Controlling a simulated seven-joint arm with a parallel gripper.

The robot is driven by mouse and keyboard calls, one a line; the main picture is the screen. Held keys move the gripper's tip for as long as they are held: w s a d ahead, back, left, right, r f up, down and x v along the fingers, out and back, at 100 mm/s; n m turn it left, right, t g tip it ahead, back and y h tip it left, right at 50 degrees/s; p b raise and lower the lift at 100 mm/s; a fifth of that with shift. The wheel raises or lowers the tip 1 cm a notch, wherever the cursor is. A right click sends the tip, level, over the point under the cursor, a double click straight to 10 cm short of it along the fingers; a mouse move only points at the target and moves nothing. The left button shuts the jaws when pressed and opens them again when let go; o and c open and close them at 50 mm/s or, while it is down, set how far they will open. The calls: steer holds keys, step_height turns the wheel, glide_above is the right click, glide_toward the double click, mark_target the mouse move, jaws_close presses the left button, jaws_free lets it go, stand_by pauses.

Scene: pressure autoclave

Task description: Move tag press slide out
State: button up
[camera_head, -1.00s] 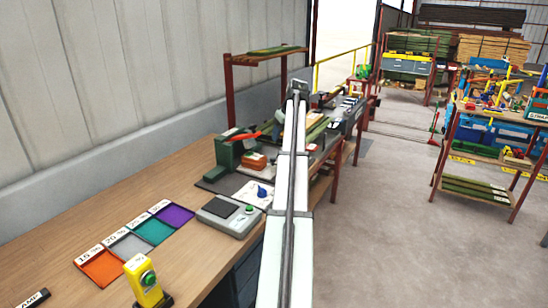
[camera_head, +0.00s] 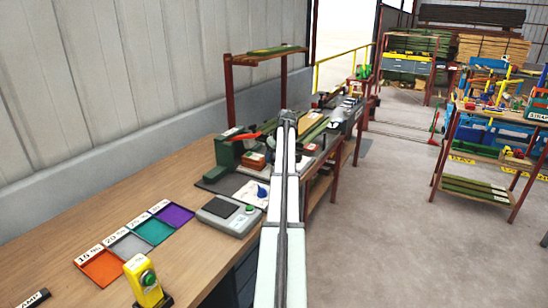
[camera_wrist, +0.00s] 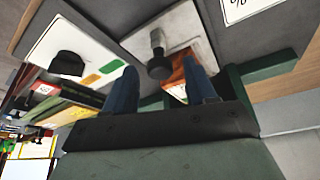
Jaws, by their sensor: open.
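The green press-like machine (camera_head: 228,152), with a red-orange lever (camera_head: 247,136), stands on a dark mat at the far end of the wooden bench. A small orange block (camera_head: 256,159) sits at its right side; I cannot tell whether it is the slide. My gripper (camera_wrist: 160,66) shows two blue fingers spread apart with nothing held between them. Past the fingers in the wrist view are a dark knob on a pale plate, an orange piece (camera_wrist: 178,78) partly hidden by the right finger, and a green body (camera_wrist: 262,72) at right.
A white plate with a blue knob (camera_head: 262,190) and a grey scale-like device (camera_head: 229,214) lie nearer on the bench. Colored trays (camera_head: 153,230) and a yellow button box (camera_head: 142,279) are nearer still. A panel with a dark knob (camera_wrist: 67,63) shows at left in the wrist view.

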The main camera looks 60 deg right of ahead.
steer(key=shift+w+f, duration=0.1)
steer(key=shift+f, duration=0.1)
jaws_close()
stand_by(0.5)
